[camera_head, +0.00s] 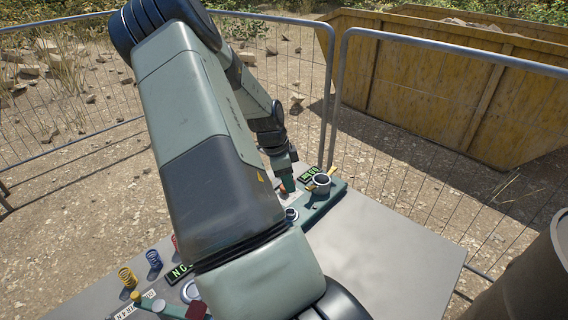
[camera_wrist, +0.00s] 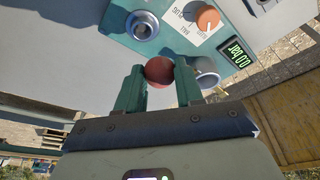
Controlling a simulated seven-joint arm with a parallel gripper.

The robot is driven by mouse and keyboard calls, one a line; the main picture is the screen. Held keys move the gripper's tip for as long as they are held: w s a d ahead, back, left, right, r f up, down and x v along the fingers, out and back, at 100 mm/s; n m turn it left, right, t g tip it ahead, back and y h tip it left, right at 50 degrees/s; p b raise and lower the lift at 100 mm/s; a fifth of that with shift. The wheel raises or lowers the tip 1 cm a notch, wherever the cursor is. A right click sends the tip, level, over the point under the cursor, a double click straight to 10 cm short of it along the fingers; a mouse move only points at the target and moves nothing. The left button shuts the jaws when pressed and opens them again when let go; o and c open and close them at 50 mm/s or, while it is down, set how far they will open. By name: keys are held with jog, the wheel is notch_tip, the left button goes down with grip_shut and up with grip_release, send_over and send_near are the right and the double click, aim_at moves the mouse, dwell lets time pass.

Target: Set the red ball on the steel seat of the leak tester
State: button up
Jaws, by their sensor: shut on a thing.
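My gripper (camera_wrist: 159,88) is shut on the red ball (camera_wrist: 159,69), which sits between the tips of its two green fingers. In the wrist view the ball appears over the edge of the leak tester's teal body (camera_wrist: 172,42); its height above it is hard to tell. One steel ring-shaped seat (camera_wrist: 142,25) with a dark hollow lies up and left of the ball. A taller steel cup (camera_wrist: 207,73) is close beside the right finger. In the head view the tester (camera_head: 318,206) shows the ring (camera_head: 292,214) and the cup (camera_head: 320,184). The ball cannot be made out clearly there.
The tester has an orange knob (camera_wrist: 207,18) and a lit display (camera_wrist: 238,54). On the grey table (camera_head: 395,255), a yellow spring (camera_head: 127,277), a blue spring (camera_head: 153,259) and another green display (camera_head: 179,272) stand at left. My arm hides the table's middle. The table's right side is clear.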

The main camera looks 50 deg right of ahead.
jog(key=shift+m, duration=0.4)
jog(key=shift+s+a+f, duration=0.25)
jog(key=shift+s+f, duration=0.05)
jog(key=shift+f, duration=0.55)
jog(key=shift+s+a+f, duration=0.25)
jog(key=shift+s+f, duration=0.05)
jog(key=shift+f, duration=0.6)
jog(key=shift+s+a+f, duration=0.25)
jog(key=shift+s+f, duration=0.05)
jog(key=shift+f, duration=0.55)
jog(key=shift+f, duration=1.3)
jog(key=o, duration=1.5)
notch_tip(320, 180, up, 8)
jog(key=shift+f, duration=0.25)
